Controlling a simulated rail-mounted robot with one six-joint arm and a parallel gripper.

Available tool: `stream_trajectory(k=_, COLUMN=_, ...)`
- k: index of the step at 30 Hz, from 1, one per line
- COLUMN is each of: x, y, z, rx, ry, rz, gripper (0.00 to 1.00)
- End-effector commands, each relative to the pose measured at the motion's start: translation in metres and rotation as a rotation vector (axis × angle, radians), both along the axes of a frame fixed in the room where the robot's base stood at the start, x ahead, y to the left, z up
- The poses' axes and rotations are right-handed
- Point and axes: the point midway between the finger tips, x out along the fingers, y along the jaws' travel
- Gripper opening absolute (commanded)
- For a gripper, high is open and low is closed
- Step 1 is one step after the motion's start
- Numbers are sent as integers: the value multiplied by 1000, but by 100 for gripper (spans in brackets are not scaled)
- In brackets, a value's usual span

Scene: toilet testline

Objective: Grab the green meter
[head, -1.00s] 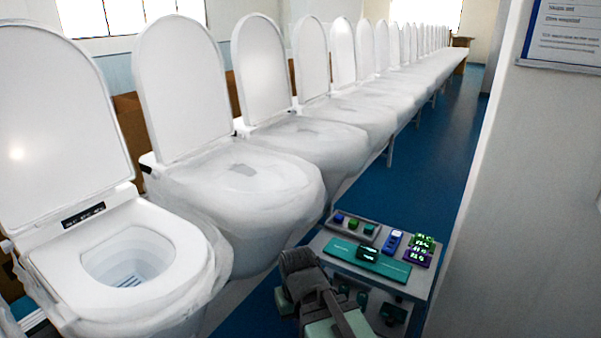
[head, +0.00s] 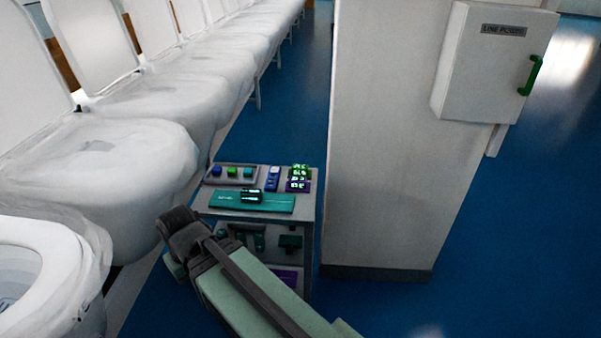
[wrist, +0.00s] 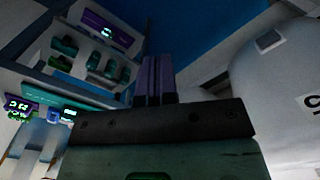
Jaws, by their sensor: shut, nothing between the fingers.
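The green meter (head: 300,171), a small block with a lit green display, sits at the back right of the trolley's top. A purple meter (head: 298,185) with a lit display lies just in front of it.
The grey trolley (head: 307,207) also holds a teal panel (head: 225,201), a button tray (head: 207,181) and a blue device (head: 272,179). Toilets (head: 90,160) line the left. A white pillar (head: 385,150) stands close to its right. Blue floor lies beyond.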

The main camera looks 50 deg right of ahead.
Motion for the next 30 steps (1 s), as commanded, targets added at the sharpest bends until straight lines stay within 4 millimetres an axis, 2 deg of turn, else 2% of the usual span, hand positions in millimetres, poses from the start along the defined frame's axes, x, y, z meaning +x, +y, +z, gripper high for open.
stream_trajectory(k=14, x=0, y=0, z=0, rx=0, ry=0, rz=0, gripper=0)
stream_trajectory(k=27, x=0, y=0, z=0, rx=0, ry=0, rz=0, gripper=66)
stream_trajectory(k=30, x=0, y=0, z=0, rx=0, ry=0, rz=0, gripper=66)
